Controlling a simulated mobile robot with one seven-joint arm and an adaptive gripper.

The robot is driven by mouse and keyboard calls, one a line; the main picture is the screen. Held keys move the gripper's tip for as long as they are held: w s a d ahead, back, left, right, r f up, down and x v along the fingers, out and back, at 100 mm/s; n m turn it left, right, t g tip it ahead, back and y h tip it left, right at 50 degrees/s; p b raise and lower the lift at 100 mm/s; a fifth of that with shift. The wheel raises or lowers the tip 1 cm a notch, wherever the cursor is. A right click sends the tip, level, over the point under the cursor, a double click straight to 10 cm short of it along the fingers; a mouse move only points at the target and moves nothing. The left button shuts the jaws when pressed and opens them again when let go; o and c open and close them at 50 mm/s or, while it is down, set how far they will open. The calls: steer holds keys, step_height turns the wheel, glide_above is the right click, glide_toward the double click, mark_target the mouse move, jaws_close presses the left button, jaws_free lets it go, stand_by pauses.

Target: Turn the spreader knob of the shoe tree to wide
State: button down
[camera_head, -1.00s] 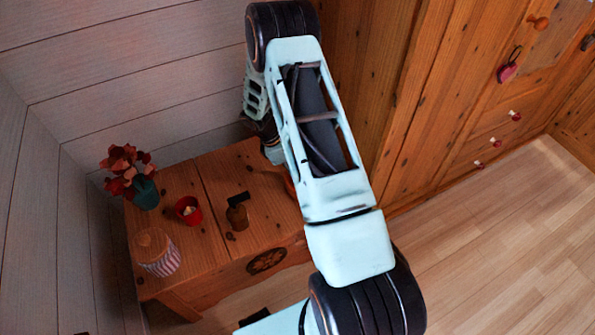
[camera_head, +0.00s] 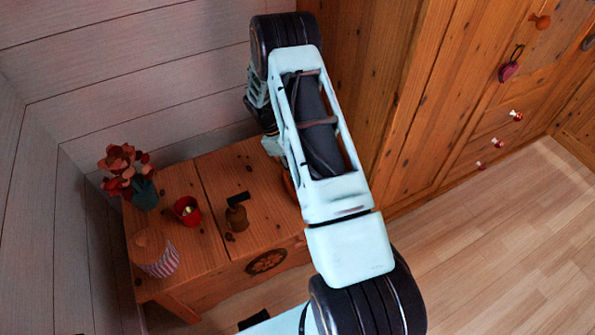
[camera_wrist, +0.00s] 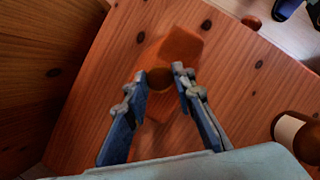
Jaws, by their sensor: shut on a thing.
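The shoe tree (camera_wrist: 181,46) is an orange-brown wooden piece lying on the wooden chest top in the wrist view. Its small round brown knob (camera_wrist: 160,78) sits between my fingertips. My gripper (camera_wrist: 159,77) is shut on the knob, with one finger on each side of it. Part of the shoe tree below the knob is dim and hard to make out. In the head view my arm hides the gripper and the knob. Only an orange sliver, possibly the shoe tree (camera_head: 289,184), shows beside my arm. The spreader's setting cannot be read.
On the chest (camera_head: 205,185) stand a potted red plant (camera_head: 128,172), a red cup (camera_head: 187,210), a brown bottle-like item (camera_head: 236,217) and a striped jar (camera_head: 155,254). A labelled brown bottle (camera_wrist: 298,136) is right of my gripper. The wardrobe (camera_head: 400,110) rises close on the right.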

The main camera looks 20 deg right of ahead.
steer(key=c, duration=1.7)
jaws_free()
steer(key=shift+o, duration=0.2)
steer(key=v, duration=1.2)
